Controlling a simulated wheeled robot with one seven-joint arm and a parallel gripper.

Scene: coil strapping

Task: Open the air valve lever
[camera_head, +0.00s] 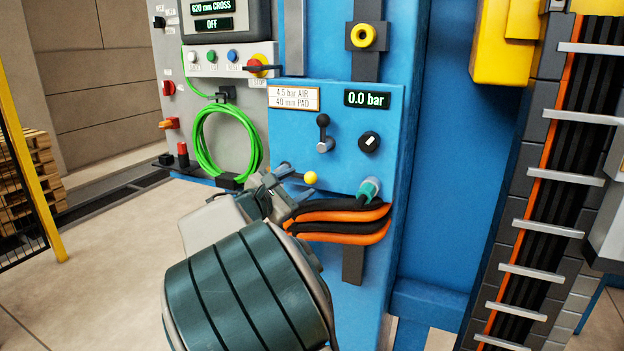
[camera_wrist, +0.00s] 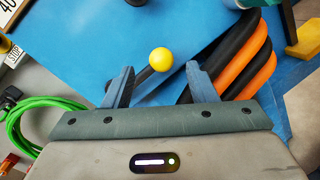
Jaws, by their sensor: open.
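The air valve lever, with a yellow ball knob (camera_head: 310,178), is on the blue panel (camera_head: 345,170) below a black-knobbed lever (camera_head: 323,133). My gripper (camera_head: 283,181) is open and close to the lever, partly hiding its pivot in the head view. In the wrist view the yellow knob (camera_wrist: 161,60) and its dark rod lie between the two open fingers (camera_wrist: 159,74), nearer the upper part of the picture. I cannot tell whether either finger touches the rod. The pressure display (camera_head: 368,99) reads 0.0 bar.
Black and orange hoses (camera_head: 340,222) run just right of and below the lever, and show close to the right finger in the wrist view (camera_wrist: 235,65). A coiled green cable (camera_head: 205,150) hangs left. A black rotary knob (camera_head: 369,142) sits above right.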

